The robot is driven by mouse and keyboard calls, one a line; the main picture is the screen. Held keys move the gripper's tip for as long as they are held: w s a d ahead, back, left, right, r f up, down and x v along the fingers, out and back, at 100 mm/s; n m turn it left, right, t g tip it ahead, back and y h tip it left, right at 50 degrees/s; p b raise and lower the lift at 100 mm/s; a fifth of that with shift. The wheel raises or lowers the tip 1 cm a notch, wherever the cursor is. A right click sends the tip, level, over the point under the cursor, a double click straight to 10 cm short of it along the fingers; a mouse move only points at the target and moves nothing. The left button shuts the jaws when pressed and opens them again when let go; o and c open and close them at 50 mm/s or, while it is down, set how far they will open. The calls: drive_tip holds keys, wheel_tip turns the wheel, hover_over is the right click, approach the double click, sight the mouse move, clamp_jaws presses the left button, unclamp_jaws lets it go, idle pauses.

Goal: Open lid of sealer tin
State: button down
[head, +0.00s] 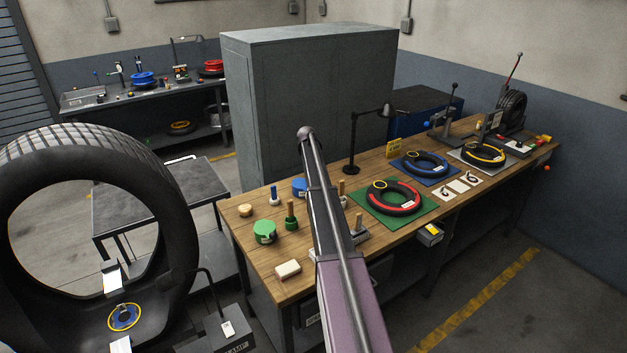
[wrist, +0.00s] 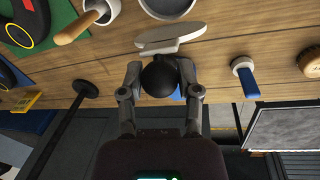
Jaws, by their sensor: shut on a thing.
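In the wrist view my gripper (wrist: 160,68) is shut on the black ball knob (wrist: 160,80) of a pale round lid (wrist: 178,34). The lid shows nearly edge-on and tilted, just beyond my fingertips. A round pale-rimmed tin (wrist: 167,9) with a grey inside is cut off by the top edge beyond the lid; it looks open and apart from it. Something blue shows behind the knob, mostly hidden. In the head view my arm crosses the bench and hides my gripper and the lid. A blue tin (head: 299,187) is partly covered by it.
A pot (wrist: 103,9) with a wooden-handled tool stands left of the tin. A blue-handled piece (wrist: 246,78) and a wooden puck (wrist: 310,62) lie to the right. A green tin (head: 264,232) stands at the bench's near end. A black lamp (head: 353,145) rises behind the tyre mats.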

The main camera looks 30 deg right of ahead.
drive_tip(key=w+f+n+h+b, duration=0.1)
drive_tip(key=w, duration=0.5)
drive_tip(key=shift+w+f+b, duration=0.2)
drive_tip(key=shift+w+b, duration=0.05)
drive_tip(key=shift+b, duration=0.1)
drive_tip(key=shift+c, duration=1.5)
unclamp_jaws()
